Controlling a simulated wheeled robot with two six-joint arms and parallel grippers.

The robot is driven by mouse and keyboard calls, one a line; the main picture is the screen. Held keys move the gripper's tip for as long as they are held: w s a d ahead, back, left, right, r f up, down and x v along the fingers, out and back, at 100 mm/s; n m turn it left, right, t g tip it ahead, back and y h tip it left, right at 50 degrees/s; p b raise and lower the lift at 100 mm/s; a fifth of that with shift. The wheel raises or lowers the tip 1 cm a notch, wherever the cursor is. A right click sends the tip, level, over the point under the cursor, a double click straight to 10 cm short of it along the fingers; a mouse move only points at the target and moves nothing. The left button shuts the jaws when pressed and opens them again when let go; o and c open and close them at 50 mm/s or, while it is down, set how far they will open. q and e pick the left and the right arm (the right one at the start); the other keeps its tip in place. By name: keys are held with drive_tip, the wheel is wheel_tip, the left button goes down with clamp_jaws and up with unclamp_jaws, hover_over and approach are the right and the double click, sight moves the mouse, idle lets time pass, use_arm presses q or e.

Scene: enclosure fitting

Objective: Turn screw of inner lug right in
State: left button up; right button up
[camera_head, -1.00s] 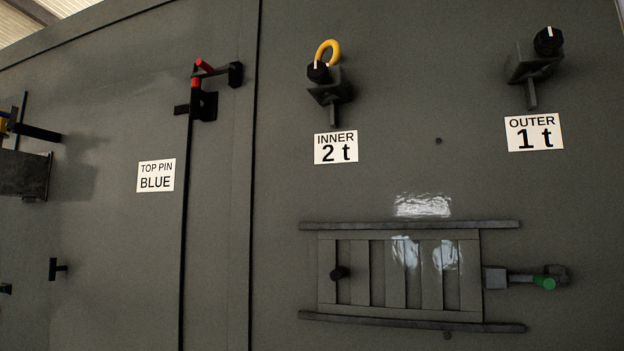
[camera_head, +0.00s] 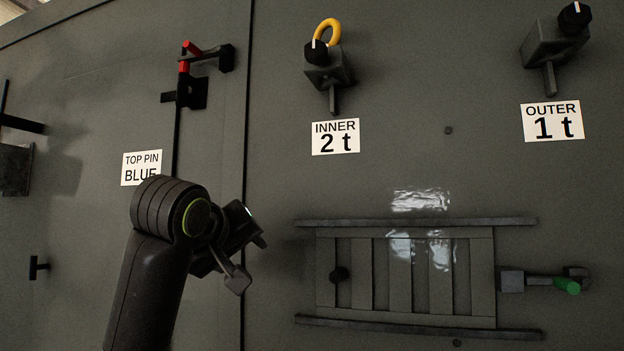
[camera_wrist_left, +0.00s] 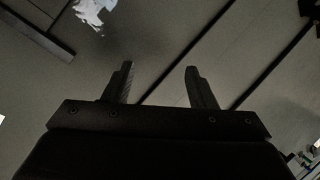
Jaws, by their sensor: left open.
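The inner lug (camera_head: 329,72) is a dark block on the grey panel, above the label "INNER 2 t" (camera_head: 335,137). Its black screw knob (camera_head: 317,52) has a white mark pointing up. A yellow ring (camera_head: 328,31) stands behind the knob. My left gripper (camera_head: 250,262) is in front of the panel, below and left of the inner lug and apart from it. In the left wrist view my left gripper (camera_wrist_left: 158,82) has its two fingers spread with nothing between them. My right gripper is not in view.
The outer lug (camera_head: 555,42) with label "OUTER 1 t" (camera_head: 552,121) is at upper right. A slatted vent (camera_head: 405,275) between two rails, with a green-tipped latch (camera_head: 566,286), is below. A red-handled latch (camera_head: 196,75) and a "TOP PIN BLUE" label (camera_head: 142,163) are left.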

use_arm(q)
drive_tip(key=s+d+r+t+h, duration=0.1)
drive_tip(key=s+d+r, duration=0.1)
drive_tip(key=s+r, duration=0.55)
drive_tip(key=s+d+r+t, duration=0.15)
drive_tip(key=s+r, duration=0.25)
drive_tip(key=r, duration=0.7)
drive_tip(key=n+h, duration=0.1)
drive_tip(key=h, duration=0.1)
approach(313, 49)
drive_tip(key=shift+t, duration=0.35)
drive_tip(key=p+x, duration=0.8)
drive_tip(key=p, duration=0.2)
drive_tip(key=shift+w+d+f, duration=0.1)
drive_tip(key=shift+d, duration=0.05)
drive_tip(key=shift+p+x, duration=0.3)
drive_tip(key=shift+x, duration=0.45)
drive_tip(key=shift+f, duration=0.15)
drive_tip(key=c, duration=1)
